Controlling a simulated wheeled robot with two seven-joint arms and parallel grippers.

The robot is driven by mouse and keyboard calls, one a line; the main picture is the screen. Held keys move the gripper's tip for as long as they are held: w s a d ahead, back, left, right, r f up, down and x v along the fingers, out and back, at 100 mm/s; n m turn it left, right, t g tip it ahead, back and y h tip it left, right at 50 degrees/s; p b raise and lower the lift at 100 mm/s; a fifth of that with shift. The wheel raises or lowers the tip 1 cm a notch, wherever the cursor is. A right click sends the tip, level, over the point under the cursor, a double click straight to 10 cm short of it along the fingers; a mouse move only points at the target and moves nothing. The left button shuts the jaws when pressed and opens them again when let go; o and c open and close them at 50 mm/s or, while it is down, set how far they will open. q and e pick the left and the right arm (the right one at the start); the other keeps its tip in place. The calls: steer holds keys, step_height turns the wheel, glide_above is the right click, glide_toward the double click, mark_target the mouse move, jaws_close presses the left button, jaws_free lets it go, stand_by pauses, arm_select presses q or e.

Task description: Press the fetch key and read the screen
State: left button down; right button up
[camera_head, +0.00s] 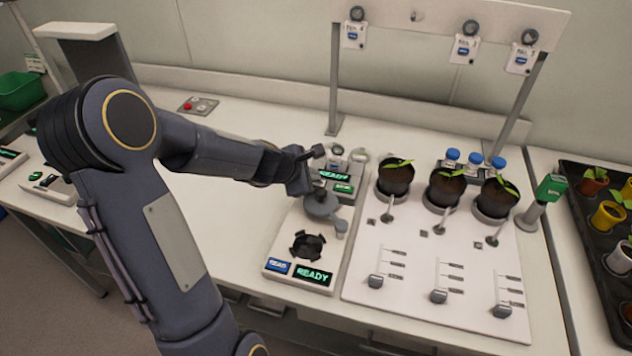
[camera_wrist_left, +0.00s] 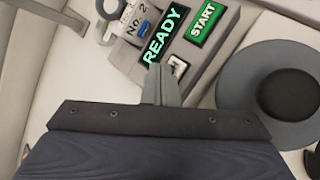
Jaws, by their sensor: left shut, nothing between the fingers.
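My left gripper (camera_head: 315,153) is shut and empty, over the back unit of the white bench. In the left wrist view its closed fingertips (camera_wrist_left: 160,78) are close to a small pale key or switch with a dark mark (camera_wrist_left: 178,67); I cannot tell whether they touch. That unit has a screen (camera_wrist_left: 162,35) reading READY in green and a green START key (camera_wrist_left: 205,22). In the head view the screen (camera_head: 333,174) also reads READY. A front unit has a blue key (camera_head: 278,267) and another READY screen (camera_head: 313,276). No key legibly marked fetch shows. My right gripper is out of view.
Right of the units, a white panel (camera_head: 400,275) bears several small levers and potted seedlings (camera_head: 445,187). A rack (camera_head: 440,20) with hanging tags stands behind. A grey round dish (camera_wrist_left: 285,95) is beside the back unit. A red-button box (camera_head: 198,106) sits at the back left.

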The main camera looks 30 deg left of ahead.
arm_select(q)
steer(key=shift+f, duration=0.2)
steer(key=shift+r, duration=0.1)
stand_by(0.4)
steer(key=shift+r+p, duration=0.6)
steer(key=shift+r, duration=0.15)
step_height(320, 180, up, 5)
steer(key=p, duration=0.5)
stand_by(0.5)
